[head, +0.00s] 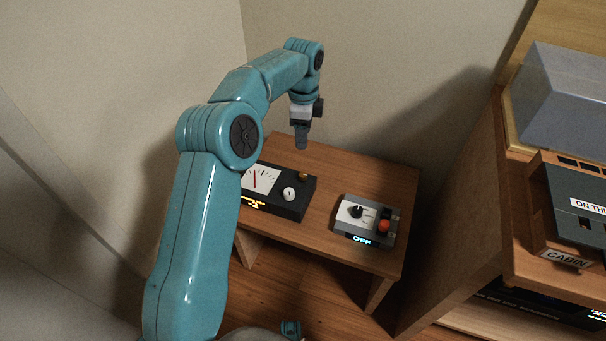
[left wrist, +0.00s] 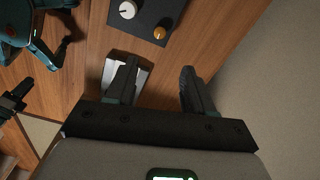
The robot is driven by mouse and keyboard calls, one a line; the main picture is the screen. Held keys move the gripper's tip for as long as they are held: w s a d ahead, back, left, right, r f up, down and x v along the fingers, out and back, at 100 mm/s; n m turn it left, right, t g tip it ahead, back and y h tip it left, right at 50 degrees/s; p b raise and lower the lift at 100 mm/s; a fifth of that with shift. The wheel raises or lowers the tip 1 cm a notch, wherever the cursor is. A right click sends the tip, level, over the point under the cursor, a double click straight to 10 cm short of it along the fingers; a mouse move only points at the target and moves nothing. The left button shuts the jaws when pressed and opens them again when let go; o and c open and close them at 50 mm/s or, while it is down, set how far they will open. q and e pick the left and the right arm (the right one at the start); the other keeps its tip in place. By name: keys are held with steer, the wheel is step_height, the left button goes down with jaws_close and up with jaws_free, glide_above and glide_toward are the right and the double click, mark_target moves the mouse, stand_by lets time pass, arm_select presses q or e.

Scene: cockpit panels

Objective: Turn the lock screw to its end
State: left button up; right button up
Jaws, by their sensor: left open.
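A small brass knob (head: 303,176), which looks like the lock screw, sits on the far right corner of the dark meter box (head: 300,203). It also shows in the left wrist view (left wrist: 160,32), beside a white knob (left wrist: 127,10). My left gripper (head: 301,138) hangs above and behind the brass knob, pointing down, apart from it. In the left wrist view its two fingers (left wrist: 158,72) are spread with nothing held between them. The knob lies beyond the fingertips.
The meter box has a dial with a red needle. A grey box (head: 352,213) with a black knob, a red button and an "OFF" display stands to its right on the wooden table (head: 390,180). Walls stand close behind; a wooden cabinet (head: 460,220) is at right.

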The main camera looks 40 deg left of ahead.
mark_target(303, 174)
arm_select(q)
step_height(303, 174, down, 15)
steer(key=b, duration=0.5)
steer(key=shift+f, duration=0.2)
jaws_close()
